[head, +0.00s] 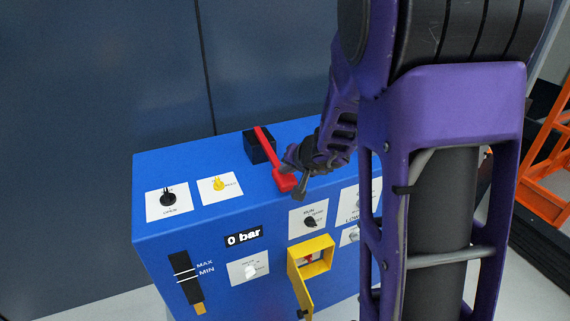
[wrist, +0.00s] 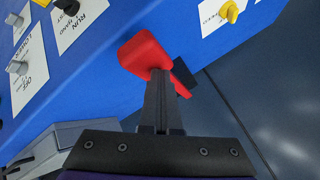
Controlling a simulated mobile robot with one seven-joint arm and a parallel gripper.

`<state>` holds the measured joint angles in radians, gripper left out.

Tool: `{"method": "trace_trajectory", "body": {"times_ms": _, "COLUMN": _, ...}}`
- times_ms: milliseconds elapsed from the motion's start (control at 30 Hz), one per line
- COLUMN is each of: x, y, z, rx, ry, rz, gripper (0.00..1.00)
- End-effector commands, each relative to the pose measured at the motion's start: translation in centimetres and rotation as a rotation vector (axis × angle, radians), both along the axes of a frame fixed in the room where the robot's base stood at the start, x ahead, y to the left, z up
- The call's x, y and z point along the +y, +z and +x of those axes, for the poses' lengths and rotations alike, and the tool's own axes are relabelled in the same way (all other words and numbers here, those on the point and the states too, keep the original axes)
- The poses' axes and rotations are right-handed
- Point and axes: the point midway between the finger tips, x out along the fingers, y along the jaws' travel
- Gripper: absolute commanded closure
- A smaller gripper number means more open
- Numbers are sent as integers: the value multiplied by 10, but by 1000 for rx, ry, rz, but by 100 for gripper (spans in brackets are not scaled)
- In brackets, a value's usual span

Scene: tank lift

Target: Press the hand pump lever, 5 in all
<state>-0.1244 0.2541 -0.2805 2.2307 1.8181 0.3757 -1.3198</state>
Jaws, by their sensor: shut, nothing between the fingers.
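The hand pump lever (head: 272,157) is a red bar with a red end grip, rising from a black block (head: 260,147) on top of the blue cabinet (head: 200,148). In the head view it slants from the block toward the cabinet's front edge. My gripper (head: 301,191) is shut and empty, close beside the lever's red end grip. In the wrist view the shut fingertips (wrist: 161,78) overlap the red grip (wrist: 145,54); whether they touch it I cannot tell. A display reading "0 bar" (head: 244,237) is on the front face. My arm hides the cabinet's right part.
The cabinet top also has a black knob (head: 168,199) and a yellow knob (head: 218,184). The front has a RUN selector (head: 310,221), a level gauge (head: 187,276) and a yellow box (head: 311,256) with its door open. An orange frame (head: 548,150) stands at right.

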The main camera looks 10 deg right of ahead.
Motion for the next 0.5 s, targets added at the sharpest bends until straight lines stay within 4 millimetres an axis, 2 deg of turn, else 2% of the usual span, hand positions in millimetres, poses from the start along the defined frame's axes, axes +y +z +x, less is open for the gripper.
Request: {"method": "trace_trajectory", "body": {"times_ms": 500, "x": 0, "y": -8, "z": -1, "rx": 4, "ry": 1, "rz": -1, "gripper": 100}}
